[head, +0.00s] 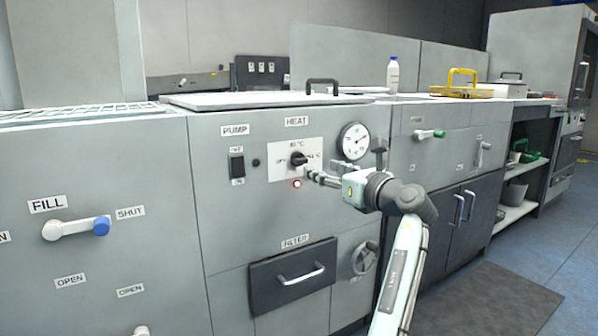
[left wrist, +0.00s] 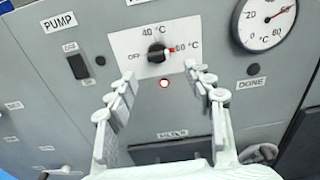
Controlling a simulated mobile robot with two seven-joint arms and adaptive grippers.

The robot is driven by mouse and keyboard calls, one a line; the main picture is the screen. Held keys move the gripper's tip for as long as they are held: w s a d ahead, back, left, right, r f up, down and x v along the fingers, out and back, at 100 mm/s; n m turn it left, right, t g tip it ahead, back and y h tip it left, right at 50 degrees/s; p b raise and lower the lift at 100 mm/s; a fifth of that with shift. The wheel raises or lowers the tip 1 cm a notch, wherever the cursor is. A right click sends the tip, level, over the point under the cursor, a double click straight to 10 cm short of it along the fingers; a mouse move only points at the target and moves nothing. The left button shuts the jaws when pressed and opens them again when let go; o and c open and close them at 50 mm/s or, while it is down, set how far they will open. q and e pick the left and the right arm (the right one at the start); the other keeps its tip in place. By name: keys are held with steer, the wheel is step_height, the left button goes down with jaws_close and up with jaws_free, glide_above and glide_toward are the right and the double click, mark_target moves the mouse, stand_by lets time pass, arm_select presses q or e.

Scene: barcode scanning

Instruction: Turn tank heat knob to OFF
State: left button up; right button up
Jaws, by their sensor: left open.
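The tank heat knob (head: 298,159) is a black dial on a white plate (head: 283,172) under the HEAT label (head: 297,121). In the left wrist view the knob (left wrist: 157,53) has its red mark on the right, toward 60 °C; OFF is printed on its left. My left gripper (head: 314,176) is in front of the panel, just below and right of the knob. In the left wrist view the left gripper (left wrist: 160,75) is open and empty, its fingertips spread either side below the knob. Contact with the panel cannot be told. My right gripper is not in view.
A PUMP switch (head: 237,168) is left of the knob and a round gauge (head: 354,141) right of it. A small red-ringed white spot (head: 297,184) lies below the knob. A FILTER drawer handle (head: 301,274) and a valve wheel (head: 364,258) sit lower.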

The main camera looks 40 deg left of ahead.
mark_target(304, 160)
arm_select(q)
steer(key=b+x, duration=0.2)
steer(key=x, duration=0.6)
steer(key=shift+s+r, duration=0.1)
steer(key=shift+r, duration=0.1)
steer(key=c, duration=1.1)
